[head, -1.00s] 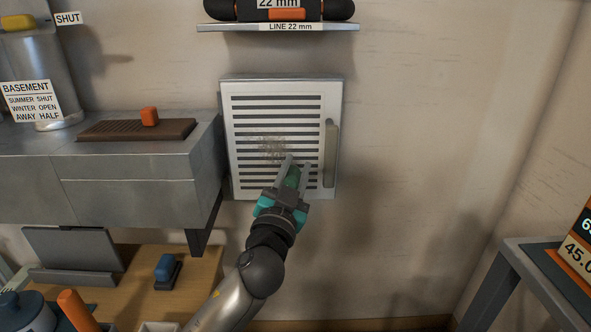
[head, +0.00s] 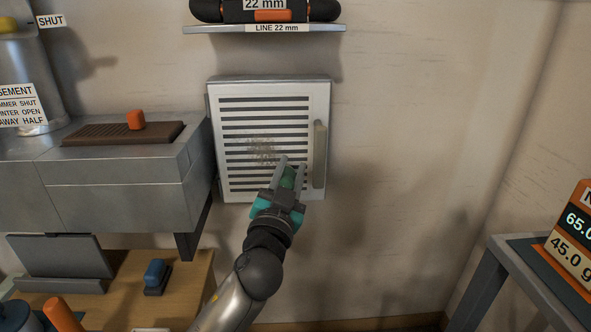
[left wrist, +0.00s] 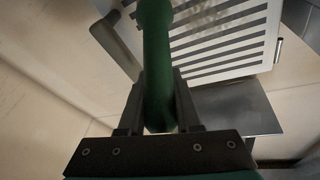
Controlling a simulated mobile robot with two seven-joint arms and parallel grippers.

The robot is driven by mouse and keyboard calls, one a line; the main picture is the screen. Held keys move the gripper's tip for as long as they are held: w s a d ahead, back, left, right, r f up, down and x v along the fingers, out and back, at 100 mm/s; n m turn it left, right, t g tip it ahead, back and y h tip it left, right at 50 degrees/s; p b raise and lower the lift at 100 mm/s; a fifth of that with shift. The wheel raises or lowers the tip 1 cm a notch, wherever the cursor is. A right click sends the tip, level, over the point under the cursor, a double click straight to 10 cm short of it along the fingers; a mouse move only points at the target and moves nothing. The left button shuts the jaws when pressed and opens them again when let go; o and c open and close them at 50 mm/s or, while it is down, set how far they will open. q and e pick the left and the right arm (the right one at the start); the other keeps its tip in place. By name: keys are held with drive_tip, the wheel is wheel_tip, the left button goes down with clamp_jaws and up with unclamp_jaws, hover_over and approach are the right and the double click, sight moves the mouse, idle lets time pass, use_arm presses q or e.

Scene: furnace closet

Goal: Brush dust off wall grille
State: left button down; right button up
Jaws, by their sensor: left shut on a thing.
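The white wall grille (head: 245,103) with dark slots hangs on the wall in the middle of the head view. A patch of greyish dust (head: 262,151) lies on its slats, left of my gripper. My left gripper (head: 292,170) is in front of the grille's lower right part, shut on a green handle (head: 287,180). In the left wrist view the green handle (left wrist: 156,60) stands between the fingers and points towards the grille (left wrist: 225,45). Its far end is cut off there, so no bristles show. My right gripper is not in view.
A pale vertical handle (head: 320,154) is on the grille's right edge, close to my gripper. A shelf (head: 215,29) with a black and orange tool is above. A metal cabinet (head: 120,195) stands left; a stand with a number display (head: 572,235) is right.

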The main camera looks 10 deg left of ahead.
use_arm(q)
drive_tip(key=shift+s+a+p, duration=0.15)
drive_tip(key=shift+s+a, duration=0.1)
drive_tip(key=shift+a, duration=0.6)
drive_tip(key=shift+s+a+p, duration=0.15)
drive_tip(key=shift+s+a, duration=0.05)
drive_tip(key=shift+a, duration=0.6)
drive_tip(key=shift+w+d+b, duration=0.15)
drive_tip(key=shift+w+d, duration=0.05)
drive_tip(key=shift+d, duration=0.5)
drive_tip(key=shift+w+d+b, duration=0.15)
drive_tip(key=shift+w+d, duration=0.05)
drive_tip(key=shift+d, duration=0.55)
drive_tip(key=shift+w+d+b, duration=0.15)
drive_tip(key=shift+w+d, duration=0.05)
drive_tip(key=shift+d, duration=0.5)
drive_tip(key=shift+a, duration=0.1)
drive_tip(key=a, duration=0.2)
drive_tip(key=s+a+p, duration=0.1)
drive_tip(key=a, duration=0.1)
drive_tip(key=shift+s, duration=0.1)
